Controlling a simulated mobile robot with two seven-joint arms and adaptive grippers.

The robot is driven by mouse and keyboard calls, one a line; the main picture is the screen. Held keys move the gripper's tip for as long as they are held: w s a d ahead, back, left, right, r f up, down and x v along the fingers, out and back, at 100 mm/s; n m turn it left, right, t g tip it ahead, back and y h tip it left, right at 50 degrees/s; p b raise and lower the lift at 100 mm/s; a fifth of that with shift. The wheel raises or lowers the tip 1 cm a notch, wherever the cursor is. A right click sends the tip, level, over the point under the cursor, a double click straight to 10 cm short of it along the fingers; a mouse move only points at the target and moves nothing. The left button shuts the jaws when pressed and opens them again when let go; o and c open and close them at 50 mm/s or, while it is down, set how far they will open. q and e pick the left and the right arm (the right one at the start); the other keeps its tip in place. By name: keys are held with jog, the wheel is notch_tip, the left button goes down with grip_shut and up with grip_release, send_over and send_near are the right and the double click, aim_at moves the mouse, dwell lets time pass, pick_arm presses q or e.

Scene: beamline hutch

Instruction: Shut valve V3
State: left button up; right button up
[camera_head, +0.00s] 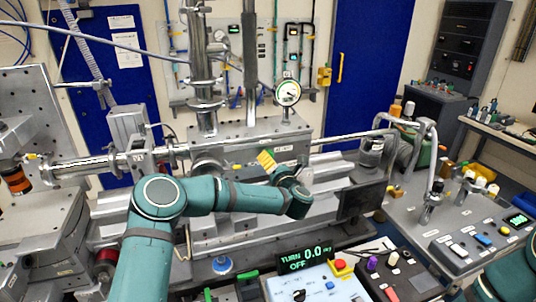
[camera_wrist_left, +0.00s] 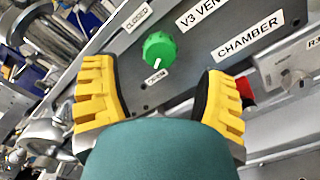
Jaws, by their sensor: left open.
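The V3 valve is a round green knob (camera_wrist_left: 158,48) on a grey panel in the left wrist view, under a label reading V3 VENT (camera_wrist_left: 203,14). A CLOSED label (camera_wrist_left: 137,14) sits above it and a small OPEN label (camera_wrist_left: 155,76) below it. A white mark on the knob is on the side toward OPEN. My left gripper (camera_wrist_left: 160,80) is open, its yellow fingers apart, with the knob ahead between them and not gripped. In the head view this gripper (camera_head: 267,159) is near the panel, and I cannot make out the knob. My right gripper is out of view.
A CHAMBER label (camera_wrist_left: 248,37) and a silver fitting with a red part (camera_wrist_left: 245,89) are right of the knob. A round gauge (camera_head: 288,93) and a horizontal pipe (camera_head: 110,162) are near my arm.

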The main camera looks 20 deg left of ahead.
pick_arm(q)
jog(key=x, duration=0.5)
jog(key=shift+w+a+p, duration=0.2)
jog(key=shift+w+p, duration=0.1)
jog(key=shift+p, duration=0.05)
jog(key=c, duration=1.2)
